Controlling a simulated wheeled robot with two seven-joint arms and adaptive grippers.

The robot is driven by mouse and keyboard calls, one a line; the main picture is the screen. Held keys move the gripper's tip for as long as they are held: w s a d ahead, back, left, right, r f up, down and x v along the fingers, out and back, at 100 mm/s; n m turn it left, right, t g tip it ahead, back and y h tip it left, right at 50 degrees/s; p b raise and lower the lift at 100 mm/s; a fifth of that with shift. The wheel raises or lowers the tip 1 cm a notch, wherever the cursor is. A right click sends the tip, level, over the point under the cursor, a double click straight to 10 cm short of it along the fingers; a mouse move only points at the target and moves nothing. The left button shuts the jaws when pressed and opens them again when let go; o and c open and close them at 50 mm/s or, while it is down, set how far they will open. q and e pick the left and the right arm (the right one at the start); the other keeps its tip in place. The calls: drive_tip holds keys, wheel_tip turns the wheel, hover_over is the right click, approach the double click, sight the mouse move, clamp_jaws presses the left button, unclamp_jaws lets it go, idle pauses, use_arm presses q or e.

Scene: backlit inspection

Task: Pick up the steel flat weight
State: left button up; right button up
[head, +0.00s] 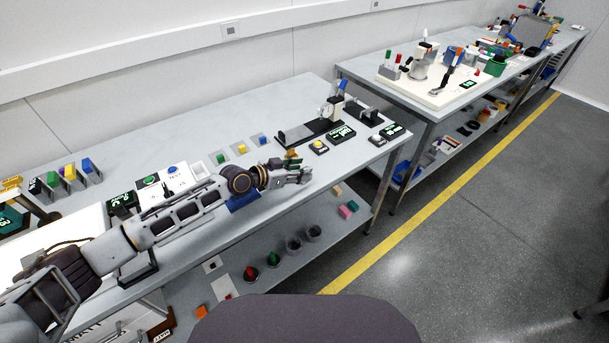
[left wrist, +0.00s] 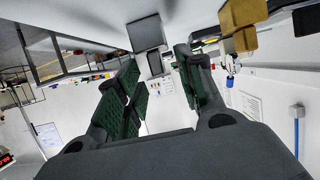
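My left gripper (head: 300,172) is over the front part of the near bench, pointing right. In the left wrist view its two fingers with green pads (left wrist: 165,88) are spread apart, with nothing held between them. Beyond the fingertips in that view is a dark grey square piece with a smaller light grey part, which looks like the steel flat weight (left wrist: 146,32). It appears apart from the fingers. In the head view I cannot make the weight out clearly beside the gripper. My right gripper is in neither view.
Tan, brass-coloured blocks (left wrist: 240,25) stand to one side of the gripper. A dial gauge stand (head: 328,112) and small displays (head: 341,133) stand at the near bench's right end (head: 372,146). Coloured blocks (head: 220,158) line its middle. A second bench (head: 400,100) stands behind.

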use_arm(q)
clamp_jaws()
drive_tip(key=shift+w, duration=0.1)
idle(0.5)
drive_tip(key=shift+r, duration=0.1)
wheel_tip(320, 180, up, 10)
idle(0.7)
drive_tip(key=shift+d, duration=0.1)
